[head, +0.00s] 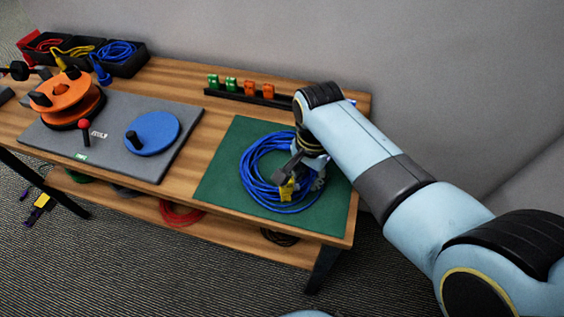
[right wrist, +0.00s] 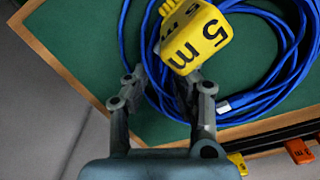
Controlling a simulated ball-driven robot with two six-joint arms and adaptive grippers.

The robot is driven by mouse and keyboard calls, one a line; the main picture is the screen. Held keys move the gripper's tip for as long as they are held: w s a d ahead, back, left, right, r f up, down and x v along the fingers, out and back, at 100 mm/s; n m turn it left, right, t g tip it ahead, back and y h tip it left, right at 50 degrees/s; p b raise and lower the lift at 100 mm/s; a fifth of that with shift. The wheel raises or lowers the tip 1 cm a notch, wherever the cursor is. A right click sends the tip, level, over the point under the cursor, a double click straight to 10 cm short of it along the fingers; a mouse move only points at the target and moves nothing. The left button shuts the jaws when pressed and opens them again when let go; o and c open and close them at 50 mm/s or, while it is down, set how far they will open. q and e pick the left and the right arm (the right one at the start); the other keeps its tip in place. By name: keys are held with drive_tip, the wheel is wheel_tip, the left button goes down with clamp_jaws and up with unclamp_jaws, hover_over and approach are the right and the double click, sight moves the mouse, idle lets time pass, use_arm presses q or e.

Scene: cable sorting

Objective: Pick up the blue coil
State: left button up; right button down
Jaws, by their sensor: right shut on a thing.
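The blue coil (head: 249,172) lies on the green mat (head: 222,153) at the table's right end. Its yellow tag (head: 286,189) reads "5 m" in the right wrist view (right wrist: 197,40). My right gripper (head: 292,176) is down at the coil's right side. In the right wrist view my right gripper (right wrist: 167,80) is shut on the blue coil, with cable strands between its fingers. The tag hides part of the grip. The coil looks to be still at mat level. My left gripper is not in view.
A grey board (head: 112,157) with an orange reel (head: 66,97) and a blue disc (head: 153,134) is left of the mat. A black rack (head: 248,96) with green and orange clips stands behind. Black bins (head: 127,66) of cables stand at the back left.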

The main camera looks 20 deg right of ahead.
drive_tip(key=shift+r, duration=0.1)
drive_tip(key=shift+r, duration=0.55)
wheel_tip(320, 180, up, 3)
drive_tip(key=shift+w+f, duration=0.1)
drive_tip(key=shift+f, duration=0.1)
drive_tip(key=s+d+r+p, duration=0.1)
drive_tip(key=s+d+r, duration=0.5)
drive_tip(key=s, duration=0.3)
drive_tip(key=shift+s+d+r, duration=0.3)
drive_tip(key=shift+s+r, duration=0.05)
drive_tip(key=shift+r, duration=0.2)
